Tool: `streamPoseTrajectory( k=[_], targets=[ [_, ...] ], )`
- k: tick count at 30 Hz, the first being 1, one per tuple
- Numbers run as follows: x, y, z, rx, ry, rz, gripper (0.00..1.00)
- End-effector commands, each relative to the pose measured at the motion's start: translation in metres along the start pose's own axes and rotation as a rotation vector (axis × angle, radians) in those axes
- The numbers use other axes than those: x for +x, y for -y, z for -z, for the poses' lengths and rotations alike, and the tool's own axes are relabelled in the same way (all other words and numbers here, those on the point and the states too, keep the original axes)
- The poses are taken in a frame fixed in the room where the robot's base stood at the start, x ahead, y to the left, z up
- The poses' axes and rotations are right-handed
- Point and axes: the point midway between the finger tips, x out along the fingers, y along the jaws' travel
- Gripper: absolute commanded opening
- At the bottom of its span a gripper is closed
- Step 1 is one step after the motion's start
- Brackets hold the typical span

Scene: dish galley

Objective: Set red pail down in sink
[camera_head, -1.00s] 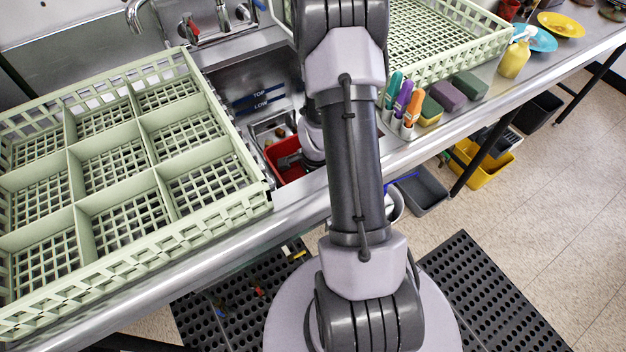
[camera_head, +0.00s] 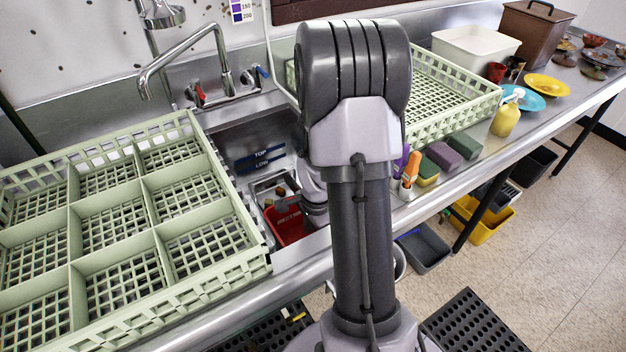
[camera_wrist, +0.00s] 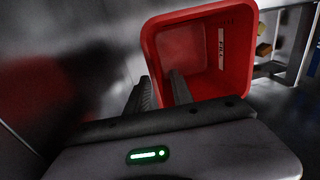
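The red pail (camera_head: 284,224) is inside the steel sink (camera_head: 236,136), partly hidden by the sink's front edge and my arm. In the wrist view the pail (camera_wrist: 222,50) is close, its mouth open toward the camera, with a white label on its inner wall. My gripper (camera_wrist: 161,84) has one finger outside the pail's near-left wall and one inside, and looks shut on that wall. The pail's bottom is hidden, so I cannot tell whether it touches the sink floor.
A green compartment rack (camera_head: 150,216) stands left of the sink and another green rack (camera_head: 455,118) right of it. A faucet (camera_head: 190,62) rises behind the sink. Sponges (camera_head: 443,155) and a yellow bottle (camera_head: 505,121) stand on the right counter. A small tray (camera_head: 270,186) lies beside the pail.

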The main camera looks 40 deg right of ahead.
Motion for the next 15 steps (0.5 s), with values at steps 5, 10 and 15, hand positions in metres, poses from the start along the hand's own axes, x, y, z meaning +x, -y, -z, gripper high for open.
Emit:
streamPoseTrajectory(
  k=[5, 10, 15],
  targets=[
    [-0.053, 0.006, 0.001, 0.001, -0.002, 0.004, 0.28],
    [-0.110, 0.010, 0.000, 0.001, 0.000, 0.000, 0.28],
    [-0.157, 0.014, 0.000, 0.001, -0.001, 0.001, 0.28]
  ],
)
